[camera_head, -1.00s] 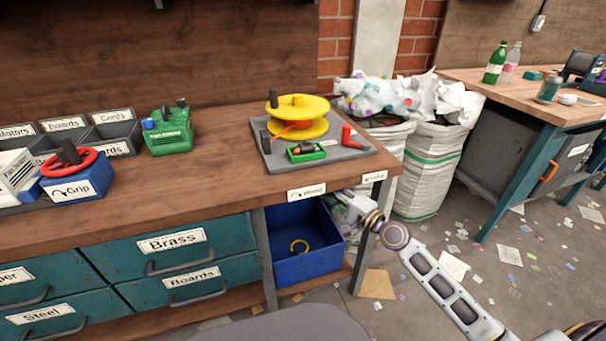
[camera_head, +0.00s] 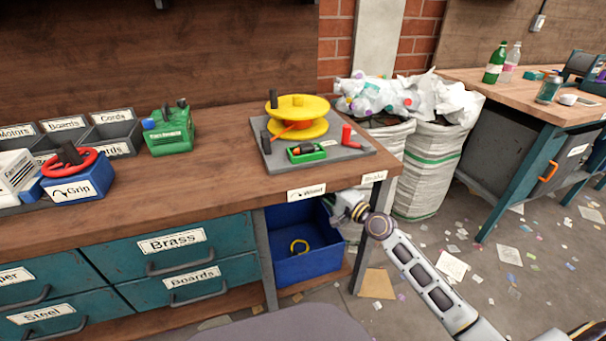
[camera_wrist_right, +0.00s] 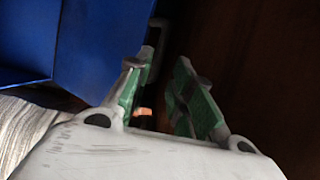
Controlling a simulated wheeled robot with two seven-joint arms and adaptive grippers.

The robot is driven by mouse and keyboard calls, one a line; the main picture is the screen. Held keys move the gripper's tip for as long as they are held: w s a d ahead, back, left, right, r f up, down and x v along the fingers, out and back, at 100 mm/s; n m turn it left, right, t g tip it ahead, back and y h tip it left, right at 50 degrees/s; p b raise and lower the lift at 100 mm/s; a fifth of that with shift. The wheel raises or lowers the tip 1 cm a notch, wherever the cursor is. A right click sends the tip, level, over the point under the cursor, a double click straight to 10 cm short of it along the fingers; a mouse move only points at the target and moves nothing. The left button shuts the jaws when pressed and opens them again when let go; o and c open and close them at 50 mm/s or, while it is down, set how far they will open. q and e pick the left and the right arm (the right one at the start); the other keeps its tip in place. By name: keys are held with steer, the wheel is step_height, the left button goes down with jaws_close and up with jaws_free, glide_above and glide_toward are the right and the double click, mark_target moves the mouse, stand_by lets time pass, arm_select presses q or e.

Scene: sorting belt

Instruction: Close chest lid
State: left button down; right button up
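I cannot make out a separate chest lid. My right gripper (camera_head: 331,207) is under the bench's right end, at the box's upper right edge. In the right wrist view, its two green-padded fingers (camera_wrist_right: 165,70) are apart with a gap between them, and blue box walls (camera_wrist_right: 95,45) show to the left. A dark bar lies by the left fingertip; I cannot tell whether they touch. My left gripper is not in view.
The bench leg (camera_head: 375,240) stands close to my right forearm. On the bench are a grey board (camera_head: 350,160) with a yellow spool (camera_head: 298,108), a green device (camera_head: 168,135) and several grey bins. White sacks (camera_head: 430,170) stand behind. Scraps litter the floor.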

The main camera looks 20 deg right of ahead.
steer(key=b+x, duration=0.1)
steer(key=x, duration=0.8)
steer(key=shift+w, duration=0.2)
stand_by(0.3)
steer(key=shift+a, duration=0.1)
jaws_close()
